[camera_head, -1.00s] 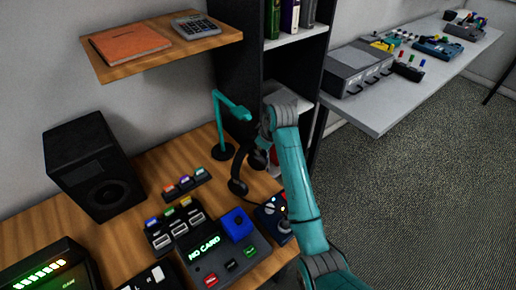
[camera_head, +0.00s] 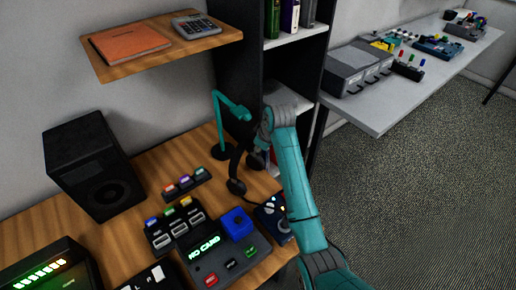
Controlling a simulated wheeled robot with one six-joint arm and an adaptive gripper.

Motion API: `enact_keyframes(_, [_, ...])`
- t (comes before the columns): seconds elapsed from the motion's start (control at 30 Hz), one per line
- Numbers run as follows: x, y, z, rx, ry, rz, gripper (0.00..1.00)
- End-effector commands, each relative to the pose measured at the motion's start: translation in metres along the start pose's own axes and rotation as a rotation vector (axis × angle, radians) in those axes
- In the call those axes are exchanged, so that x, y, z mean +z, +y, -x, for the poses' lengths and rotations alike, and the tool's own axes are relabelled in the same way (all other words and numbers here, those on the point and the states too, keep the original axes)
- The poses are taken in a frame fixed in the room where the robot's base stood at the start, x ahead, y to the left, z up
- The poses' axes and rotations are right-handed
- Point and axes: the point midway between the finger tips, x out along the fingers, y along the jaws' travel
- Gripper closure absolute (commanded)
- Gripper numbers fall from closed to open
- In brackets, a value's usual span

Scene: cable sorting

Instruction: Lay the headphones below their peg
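The black headphones (camera_head: 236,186) are at the back right of the wooden desk, in front of the teal stand (camera_head: 222,151). Their band stands up, with one ear cup low at the front left and the other near my wrist. The stand's arm, its peg end (camera_head: 240,113), reaches out above and behind the headphones. My gripper (camera_head: 259,146) is at the headphones' upper right side, dark and small beneath my teal arm. Its fingers cannot be made out, so whether it grips the band is unclear. It also cannot be told whether the cups touch the desk.
A black speaker (camera_head: 97,165) stands behind. A shelf (camera_head: 165,55) overhangs.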

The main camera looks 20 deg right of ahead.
Motion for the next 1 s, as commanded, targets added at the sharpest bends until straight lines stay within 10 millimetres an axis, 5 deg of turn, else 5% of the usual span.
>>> enact_keyframes(0.6, [0.0, 0.001, 0.103, 0.003, 0.002, 0.0, 0.66])
enact_keyframes(1.0, [0.0, 0.0, 0.12, 0.0, 0.001, 0.0, 0.66])
